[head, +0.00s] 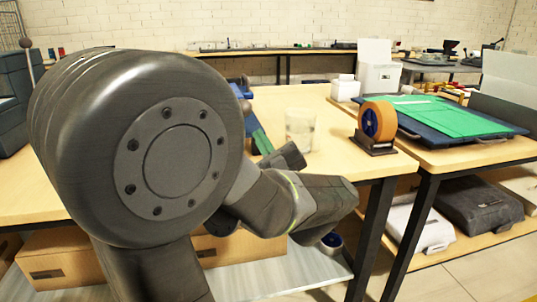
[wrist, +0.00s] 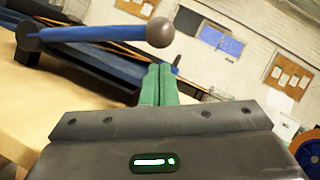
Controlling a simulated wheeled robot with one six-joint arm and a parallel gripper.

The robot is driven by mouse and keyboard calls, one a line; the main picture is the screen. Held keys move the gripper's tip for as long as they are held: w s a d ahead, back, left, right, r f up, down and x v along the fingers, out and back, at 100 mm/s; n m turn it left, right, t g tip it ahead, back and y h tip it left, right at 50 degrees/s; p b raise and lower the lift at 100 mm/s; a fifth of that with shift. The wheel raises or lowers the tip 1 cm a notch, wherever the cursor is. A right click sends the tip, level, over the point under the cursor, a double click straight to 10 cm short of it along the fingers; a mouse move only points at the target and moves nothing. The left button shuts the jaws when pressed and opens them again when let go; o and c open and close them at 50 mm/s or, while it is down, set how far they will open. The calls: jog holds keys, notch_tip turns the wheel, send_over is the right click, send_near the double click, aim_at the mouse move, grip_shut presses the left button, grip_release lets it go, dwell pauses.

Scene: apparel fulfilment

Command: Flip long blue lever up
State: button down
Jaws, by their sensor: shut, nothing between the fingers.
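The long blue lever (wrist: 95,33) lies roughly level across the upper left of the wrist view. It runs from a dark round pivot (wrist: 30,36) at left to a brown ball knob (wrist: 160,32) at right. My gripper (wrist: 157,72) shows two green fingers pressed together, empty, with their tips just below the knob in the picture. I cannot tell whether they touch the lever. A dark blue base (wrist: 85,72) lies below the lever. In the head view my arm hides most of this area.
A blue tray (head: 490,136) with green sheets lies on the right table. A grey-blue device (head: 12,125) stands at far left.

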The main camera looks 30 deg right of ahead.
jog(key=x, duration=0.4)
jog(key=shift+w+b, duration=0.15)
jog(key=shift+b, duration=0.15)
jog(key=shift+r, duration=0.1)
